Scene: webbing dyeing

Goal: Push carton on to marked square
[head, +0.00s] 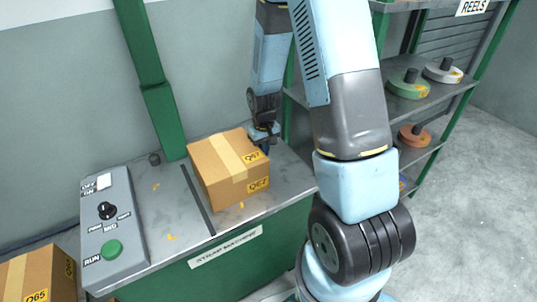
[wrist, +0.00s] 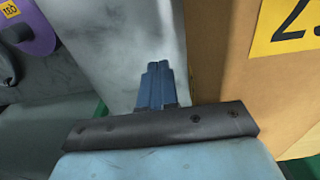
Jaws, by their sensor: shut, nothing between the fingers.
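My gripper (head: 267,145) is low at the carton's right side. In the wrist view my gripper (wrist: 154,70) is shut and empty, with the carton (wrist: 235,75) close on the right. I cannot tell whether they touch.
A dark slot (head: 197,200) crosses the top just left of the carton. A control box (head: 112,230) with a green button stands further left, with another carton (head: 30,278) beyond it. A green post (head: 155,90) rises behind. A reel shelf (head: 430,105) stands right.

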